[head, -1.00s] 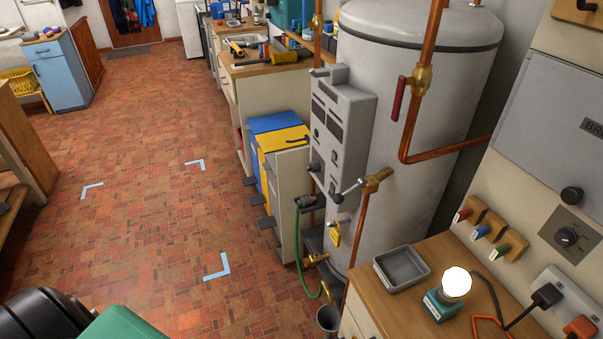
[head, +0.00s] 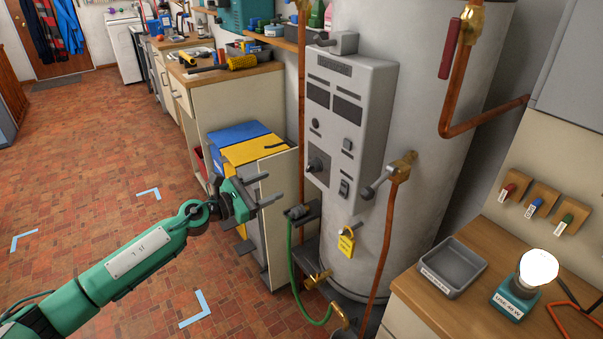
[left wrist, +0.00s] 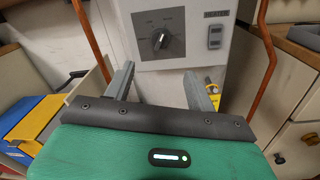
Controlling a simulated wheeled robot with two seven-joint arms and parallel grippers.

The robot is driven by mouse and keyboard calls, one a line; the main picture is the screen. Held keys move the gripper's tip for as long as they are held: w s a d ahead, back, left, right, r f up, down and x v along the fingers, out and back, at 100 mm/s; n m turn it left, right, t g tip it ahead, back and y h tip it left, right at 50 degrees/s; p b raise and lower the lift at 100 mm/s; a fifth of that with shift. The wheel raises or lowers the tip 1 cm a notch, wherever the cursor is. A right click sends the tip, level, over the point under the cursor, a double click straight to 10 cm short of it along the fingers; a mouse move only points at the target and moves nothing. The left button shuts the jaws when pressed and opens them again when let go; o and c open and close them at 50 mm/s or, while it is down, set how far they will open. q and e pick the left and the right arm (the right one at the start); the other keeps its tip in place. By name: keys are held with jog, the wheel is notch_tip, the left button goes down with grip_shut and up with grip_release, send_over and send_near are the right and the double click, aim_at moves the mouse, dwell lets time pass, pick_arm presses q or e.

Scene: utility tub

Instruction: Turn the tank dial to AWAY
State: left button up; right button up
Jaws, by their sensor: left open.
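The tank dial (head: 318,167) is a dark round knob on a square plate, low on the grey control box (head: 376,120) fixed to the front of the tank (head: 440,130). In the left wrist view the dial (left wrist: 161,39) faces me with a light pointer mark. Small lettering around it is too small to read. My left gripper (head: 270,188) is open and empty, to the left of the dial and apart from it. In the left wrist view its two fingers (left wrist: 160,74) stand spread just below the dial. My right gripper is not in view.
A lever valve (head: 376,184) on a copper pipe (head: 388,240) stands right of the control box. A yellow tag (head: 346,243) hangs below. Blue and yellow bins (head: 255,150) and a cream panel (head: 278,220) are behind my left gripper. The tiled floor at left is open.

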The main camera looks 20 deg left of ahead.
aim_at(308, 170)
pick_arm(q)
jog(key=p+x, duration=0.2)
jog(key=x, duration=1)
jog(key=shift+w+d, duration=0.15)
jog(key=shift+w, duration=0.1)
jog(key=shift+w+d, duration=0.25)
jog(key=shift+w, duration=0.05)
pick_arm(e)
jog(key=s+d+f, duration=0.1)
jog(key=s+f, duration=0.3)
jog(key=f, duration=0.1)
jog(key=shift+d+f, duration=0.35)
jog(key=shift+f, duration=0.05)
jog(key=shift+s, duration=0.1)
pick_arm(q)
jog(key=c, duration=1)
